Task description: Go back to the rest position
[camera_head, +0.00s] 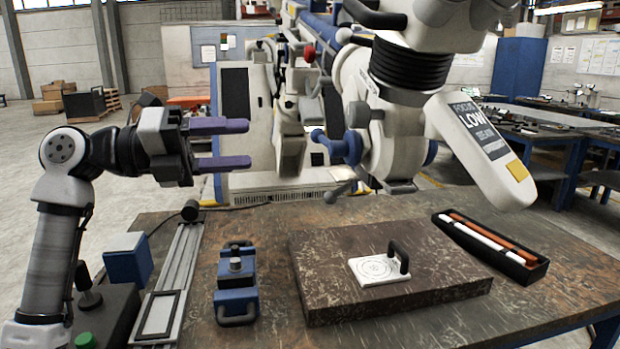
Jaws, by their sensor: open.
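My gripper (220,144) is at the upper left, held above the left part of the workbench (265,335). Its two purple fingers point to the right and stand apart, with nothing between them. My arm rises from the lower left. The large white microscope arm (395,140) fills the upper middle and right, with a black bellows, blue knobs and a tilted white piece with a dark label. My fingers are to the left of it and appear apart from it.
A dark slab (440,270) carries a white plate (375,270) with a black handle. A black tray (492,247) holds orange and white rods. A blue-and-black device (236,285), a metal rail (182,265) and a blue box (128,258) stand at left. Bare bench shows at front.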

